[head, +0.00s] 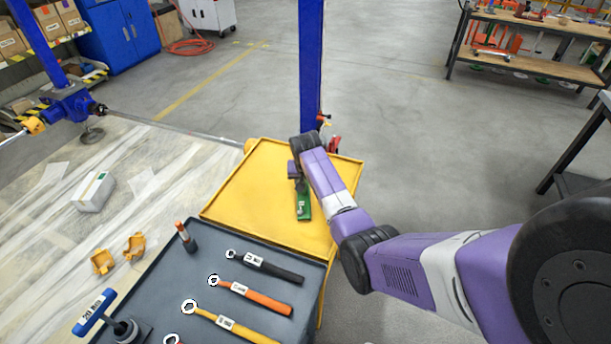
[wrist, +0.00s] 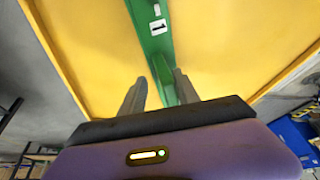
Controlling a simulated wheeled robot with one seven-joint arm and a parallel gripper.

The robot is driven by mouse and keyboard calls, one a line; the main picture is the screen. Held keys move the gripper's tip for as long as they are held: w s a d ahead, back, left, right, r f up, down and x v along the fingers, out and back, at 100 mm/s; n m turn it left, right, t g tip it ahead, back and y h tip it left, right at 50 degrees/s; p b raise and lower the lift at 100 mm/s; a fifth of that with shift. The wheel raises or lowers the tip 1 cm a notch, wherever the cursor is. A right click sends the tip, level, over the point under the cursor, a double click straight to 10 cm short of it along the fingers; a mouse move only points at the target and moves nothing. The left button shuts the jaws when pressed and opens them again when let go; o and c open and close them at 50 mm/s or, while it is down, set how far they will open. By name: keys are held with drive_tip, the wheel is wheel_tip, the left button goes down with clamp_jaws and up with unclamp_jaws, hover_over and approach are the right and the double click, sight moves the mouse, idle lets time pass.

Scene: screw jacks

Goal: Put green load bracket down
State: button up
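The green load bracket (head: 304,206) lies on the yellow tray-like top (head: 250,190), with a small white label on it. In the wrist view the green bracket (wrist: 151,22) runs away from me across the yellow surface. My gripper (wrist: 159,82) is low over its near end, with one finger on each side of the green part. The fingers stand apart, and yellow shows between the left finger and the bracket, so the gripper looks open. In the head view my gripper (head: 297,175) partly hides the bracket's far end.
A blue post (head: 311,70) stands just behind the yellow top. A grey tool tray (head: 210,270) with several wrenches adjoins in front. A pale table (head: 60,230) at left holds a white box (head: 95,192) and two yellow pieces. Open floor lies to the right.

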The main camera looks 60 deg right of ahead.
drive_tip(key=v, duration=1.1)
drive_tip(key=shift+r+p, duration=0.2)
drive_tip(key=shift+p, duration=0.1)
drive_tip(key=shift+a, duration=0.1)
